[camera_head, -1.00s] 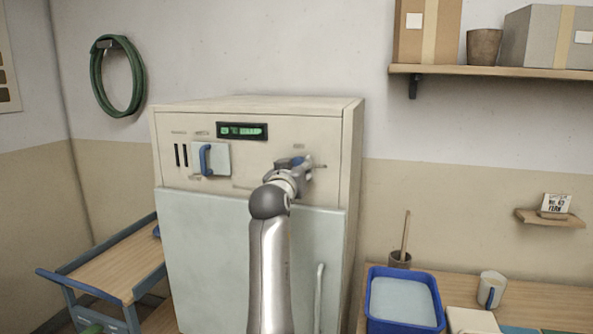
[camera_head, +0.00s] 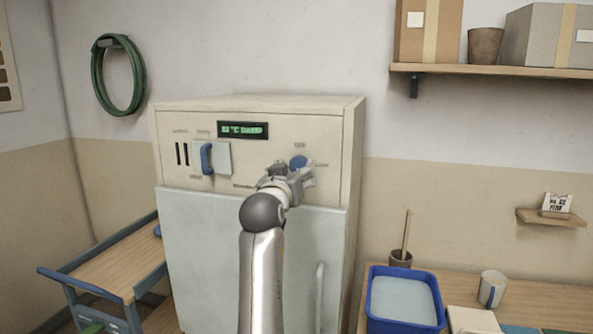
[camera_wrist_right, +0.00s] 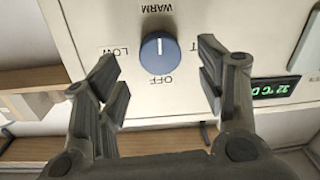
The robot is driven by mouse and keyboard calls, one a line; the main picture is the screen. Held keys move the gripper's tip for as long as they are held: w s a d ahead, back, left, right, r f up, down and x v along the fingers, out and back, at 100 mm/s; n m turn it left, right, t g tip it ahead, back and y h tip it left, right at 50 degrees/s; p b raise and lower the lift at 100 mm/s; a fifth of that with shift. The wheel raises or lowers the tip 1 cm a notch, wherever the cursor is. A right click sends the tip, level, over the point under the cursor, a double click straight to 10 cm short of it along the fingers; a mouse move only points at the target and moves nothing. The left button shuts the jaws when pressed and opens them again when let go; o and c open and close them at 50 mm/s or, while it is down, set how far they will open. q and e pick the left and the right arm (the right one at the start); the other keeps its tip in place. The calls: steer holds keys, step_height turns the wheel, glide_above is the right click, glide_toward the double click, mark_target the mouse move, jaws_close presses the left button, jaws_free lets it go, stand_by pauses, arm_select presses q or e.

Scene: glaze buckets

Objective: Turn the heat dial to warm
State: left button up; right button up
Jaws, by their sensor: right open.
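The blue heat dial (camera_head: 298,162) is on the upper right of the cabinet's front panel. In the right wrist view the dial (camera_wrist_right: 159,58) is seen turned over, with WARM above it, LOW to its left and OFF below. Its white mark points up towards WARM. My right gripper (camera_head: 286,174) is open and empty just below and in front of the dial. In the wrist view its fingers (camera_wrist_right: 160,76) stand apart on either side of the dial, not touching it as far as I can see. My left gripper is not in view.
The cabinet (camera_head: 257,250) has a lit green display (camera_head: 243,130) and a blue-handled switch plate (camera_head: 222,158) left of the dial. A wooden cart (camera_head: 105,272) stands at left. A blue tray (camera_head: 436,313) and a mug (camera_head: 492,289) are on the right bench.

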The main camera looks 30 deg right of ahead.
steer(key=v, duration=0.3)
stand_by(0.5)
